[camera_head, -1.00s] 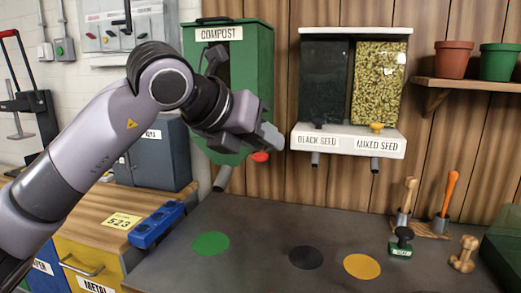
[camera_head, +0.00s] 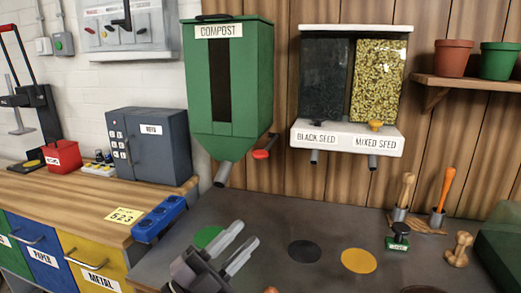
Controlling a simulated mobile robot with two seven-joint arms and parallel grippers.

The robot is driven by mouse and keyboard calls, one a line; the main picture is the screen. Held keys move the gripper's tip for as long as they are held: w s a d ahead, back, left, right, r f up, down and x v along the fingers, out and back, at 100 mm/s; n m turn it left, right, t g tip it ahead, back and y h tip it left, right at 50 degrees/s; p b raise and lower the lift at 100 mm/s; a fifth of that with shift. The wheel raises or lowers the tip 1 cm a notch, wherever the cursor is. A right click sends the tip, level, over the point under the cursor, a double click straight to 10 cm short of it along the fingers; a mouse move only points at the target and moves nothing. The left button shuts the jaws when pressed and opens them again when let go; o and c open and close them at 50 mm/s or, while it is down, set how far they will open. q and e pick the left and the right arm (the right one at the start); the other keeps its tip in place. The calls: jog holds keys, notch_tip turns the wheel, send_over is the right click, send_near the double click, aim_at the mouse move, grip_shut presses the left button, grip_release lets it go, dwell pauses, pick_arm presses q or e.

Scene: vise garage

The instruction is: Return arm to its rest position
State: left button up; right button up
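My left gripper (camera_head: 245,233) is low at the bottom centre of the head view, over the dark grey worktop. Its two pale fingers stand apart with a gap between them, and nothing shows in the gap. It partly covers the green disc (camera_head: 207,237) on the worktop. Most of my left arm is out of the picture. My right gripper is not in view.
A green compost dispenser (camera_head: 258,90) and a seed dispenser (camera_head: 347,137) hang on the wooden wall. Black (camera_head: 305,251) and orange (camera_head: 358,260) discs lie on the worktop. A stamp (camera_head: 398,238) and handled tools (camera_head: 445,190) stand right. A blue tray (camera_head: 158,219) sits left.

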pick_arm(q)
jog(key=s+a+f+n+t+y, duration=0.1)
jog(key=s+a+f+n+y, duration=0.1)
jog(key=a+f+n+y, duration=0.45)
jog(key=s+a+f+n+t+y, duration=0.1)
jog(key=a+f+n+t+y, duration=0.15)
jog(key=f+n+y, duration=0.6)
jog(key=s+a+f+n+g, duration=0.2)
jog(key=s+a+f+g, duration=0.1)
jog(key=s+f, duration=0.5)
jog(key=s+a+f+n+g+y+p, duration=0.1)
jog(key=s+a+f+g, duration=0.3)
jog(key=s+f, duration=0.4)
notch_tip(320, 180, down, 2)
jog(key=shift+a+f+n+g+p, duration=0.25)
jog(key=shift+n+g, duration=0.2)
jog(key=shift+n, duration=0.35)
jog(key=shift+r, duration=0.1)
